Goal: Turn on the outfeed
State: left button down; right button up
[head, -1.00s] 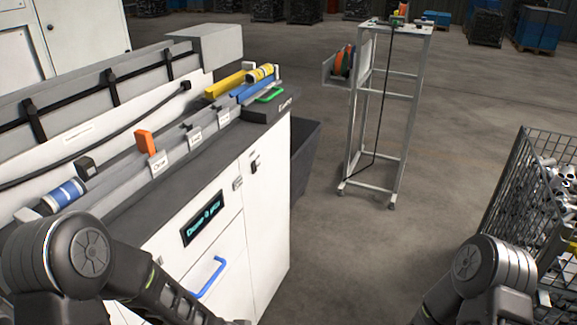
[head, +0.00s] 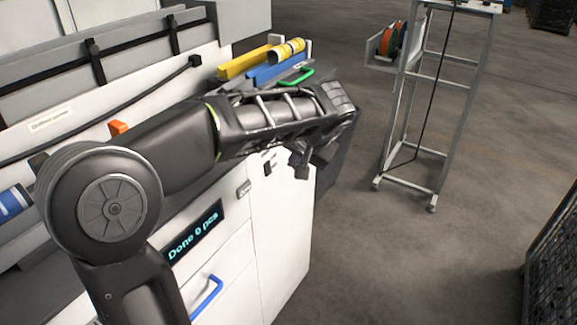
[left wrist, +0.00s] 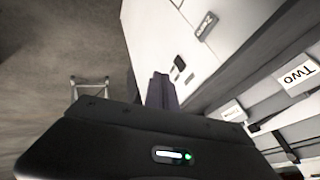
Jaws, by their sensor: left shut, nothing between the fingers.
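The white loader cabinet (head: 285,235) stands at the left in the head view. A small dark switch-like fitting (head: 268,166) is on its front near the top edge, partly beside my gripper. In the left wrist view small dark fittings (left wrist: 180,64) show on the white panel. No readable label marks any control as the outfeed. My left gripper (head: 303,172) is shut and empty, just in front of the cabinet's upper right part; its dark fingers also show in the left wrist view (left wrist: 160,90). I cannot tell whether they touch anything. My right gripper is not in view.
A display (head: 194,232) reads "Done 0 pcs", above a blue drawer handle (head: 206,298). A green handle (head: 297,76) and yellow and blue bars lie behind my left arm. A metal frame stand (head: 410,165) and a mesh crate (head: 553,265) stand right; the floor between is clear.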

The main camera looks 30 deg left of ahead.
aim_at(268, 168)
pick_arm(q)
jog(key=a+p+x, duration=0.1)
jog(key=x, duration=0.3)
jog(key=r+p+x, duration=0.1)
jog(key=x, duration=0.3)
jog(key=a+x, duration=0.1)
jog(key=x, duration=0.3)
jog(key=shift+s+a+f+p, duration=0.1)
jog(key=shift+s+a+p, duration=0.1)
jog(key=shift+a+p, duration=0.25)
